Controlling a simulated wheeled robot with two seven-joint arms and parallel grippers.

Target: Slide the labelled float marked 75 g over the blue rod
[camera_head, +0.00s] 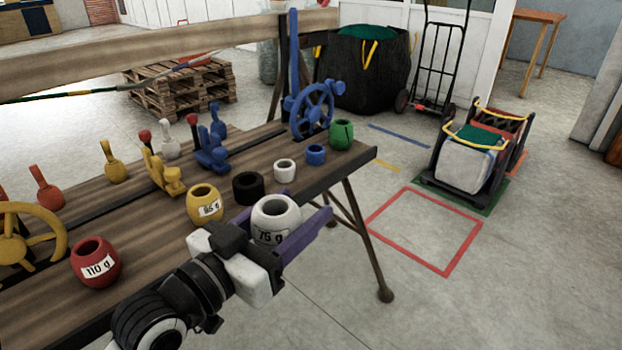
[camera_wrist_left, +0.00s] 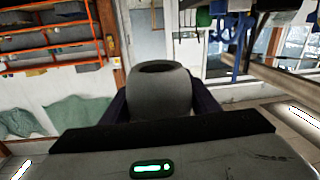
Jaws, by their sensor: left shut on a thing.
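The white float marked 75 g (camera_head: 275,213) is between the purple fingers of my left gripper (camera_head: 288,226), at the front edge of the table. The gripper is shut on it. The float is upright with its hole facing up, and its label faces the head camera. It also shows grey in the left wrist view (camera_wrist_left: 160,95), between the fingers. The blue rod (camera_head: 294,55) stands upright at the far side of the table, behind a blue handwheel (camera_head: 312,110). The float is apart from the rod, nearer the camera. My right gripper is not in view.
On the wooden table (camera_head: 150,250) stand a yellow float marked 85 g (camera_head: 204,200), a red float marked 110 g (camera_head: 95,262), a green float (camera_head: 341,134), black, white and blue rings, and several levers. The blue handwheel and levers stand near the rod.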

